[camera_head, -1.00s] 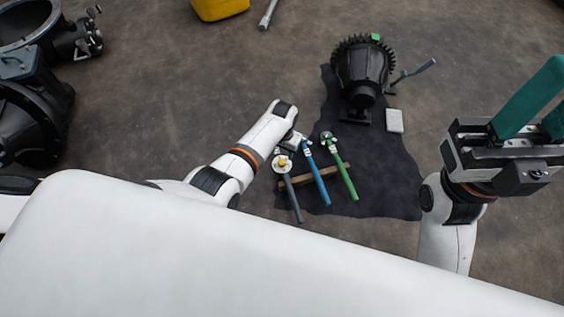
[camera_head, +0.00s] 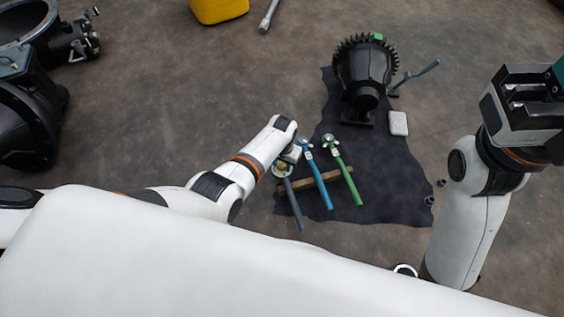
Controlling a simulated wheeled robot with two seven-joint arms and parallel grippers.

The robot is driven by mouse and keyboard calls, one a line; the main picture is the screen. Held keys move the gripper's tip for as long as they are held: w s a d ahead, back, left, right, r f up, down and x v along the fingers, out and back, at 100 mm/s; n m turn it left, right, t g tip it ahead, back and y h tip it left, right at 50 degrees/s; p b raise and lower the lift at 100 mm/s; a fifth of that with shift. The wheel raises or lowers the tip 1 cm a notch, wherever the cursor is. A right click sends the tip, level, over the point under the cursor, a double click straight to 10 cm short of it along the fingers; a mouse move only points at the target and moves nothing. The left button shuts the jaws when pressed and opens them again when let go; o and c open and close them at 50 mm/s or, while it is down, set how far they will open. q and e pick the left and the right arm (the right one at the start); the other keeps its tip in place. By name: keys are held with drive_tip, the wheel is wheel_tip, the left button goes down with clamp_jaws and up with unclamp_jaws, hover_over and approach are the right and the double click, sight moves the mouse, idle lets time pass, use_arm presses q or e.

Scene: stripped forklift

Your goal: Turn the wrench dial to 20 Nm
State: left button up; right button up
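Three wrenches lie side by side on a dark mat (camera_head: 390,195): a grey-handled one (camera_head: 293,207), a blue one (camera_head: 319,180) and a green one (camera_head: 347,180). Their heads point away from me and their handles cross a wooden strip (camera_head: 335,174). My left gripper (camera_head: 292,154) is at the head of the grey wrench and partly covers it; its fingers are too small and hidden to read. Dial markings cannot be read. My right gripper (camera_head: 552,88) is raised at the right edge, away from the wrenches, with its teal fingers mostly cut off.
A black geared housing (camera_head: 362,72) stands on the mat's far end, with a pale block (camera_head: 398,123) beside it. Dark machine parts (camera_head: 25,120) stand at the left. A yellow container (camera_head: 218,8) and a metal bar (camera_head: 268,16) lie at the back. The floor between is clear.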

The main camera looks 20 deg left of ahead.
use_arm(q)
drive_tip(key=c, duration=0.7)
drive_tip(key=shift+o, duration=0.2)
